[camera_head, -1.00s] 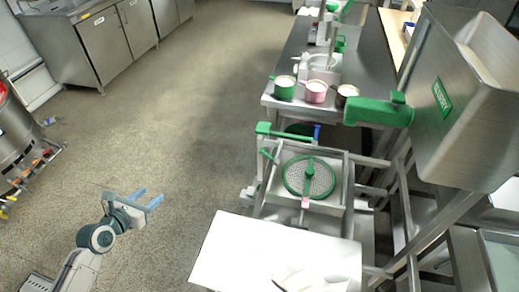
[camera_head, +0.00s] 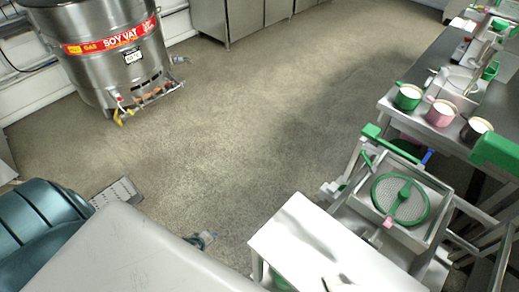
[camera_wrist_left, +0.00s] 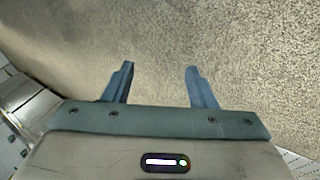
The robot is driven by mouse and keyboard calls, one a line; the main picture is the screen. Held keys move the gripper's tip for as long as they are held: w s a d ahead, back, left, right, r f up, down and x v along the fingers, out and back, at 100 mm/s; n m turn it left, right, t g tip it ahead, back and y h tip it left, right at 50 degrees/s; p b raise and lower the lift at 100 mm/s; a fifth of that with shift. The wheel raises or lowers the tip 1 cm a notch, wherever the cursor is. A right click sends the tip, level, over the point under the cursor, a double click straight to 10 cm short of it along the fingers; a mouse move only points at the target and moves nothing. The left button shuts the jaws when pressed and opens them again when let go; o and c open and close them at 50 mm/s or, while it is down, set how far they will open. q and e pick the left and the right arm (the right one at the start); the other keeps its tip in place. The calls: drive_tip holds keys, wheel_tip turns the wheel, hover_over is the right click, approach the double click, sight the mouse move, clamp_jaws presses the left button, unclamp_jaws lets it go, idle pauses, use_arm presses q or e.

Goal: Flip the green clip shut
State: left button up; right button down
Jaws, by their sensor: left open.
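Green clip parts show on the metal frame at the right in the head view. A small green tab (camera_head: 367,160) sticks up at the frame's left corner, beside a longer green lever (camera_head: 374,134). I cannot tell which is the clip, or whether it is shut. A round green-rimmed mesh (camera_head: 400,200) lies in the square frame. My left gripper (camera_wrist_left: 160,68) is open and empty over bare floor in the left wrist view, apart from the machine. In the head view my left arm's large links fill the lower left and mostly hide it. My right gripper is not in view.
A white-topped table (camera_head: 318,250) stands in front of the mesh frame. Green, pink and dark cups (camera_head: 441,112) stand on the steel bench behind. A soy vat (camera_head: 108,50) stands at upper left. The floor (camera_head: 220,130) between is clear.

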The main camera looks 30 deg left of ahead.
use_arm(q)
drive_tip(key=s+d+f+m+g, duration=0.1)
drive_tip(key=s+f+m, duration=0.3)
drive_tip(key=s, duration=0.4)
drive_tip(key=s+d+f+m+g, duration=0.2)
drive_tip(key=s+d+f+m, duration=0.2)
drive_tip(key=s, duration=0.5)
drive_tip(key=s+d+f+m+g, duration=0.2)
drive_tip(key=s+f+m, duration=0.3)
drive_tip(key=s, duration=0.3)
drive_tip(key=shift+s+d+f+m, duration=0.35)
drive_tip(key=shift+d+m, duration=0.3)
drive_tip(key=shift+m, duration=0.25)
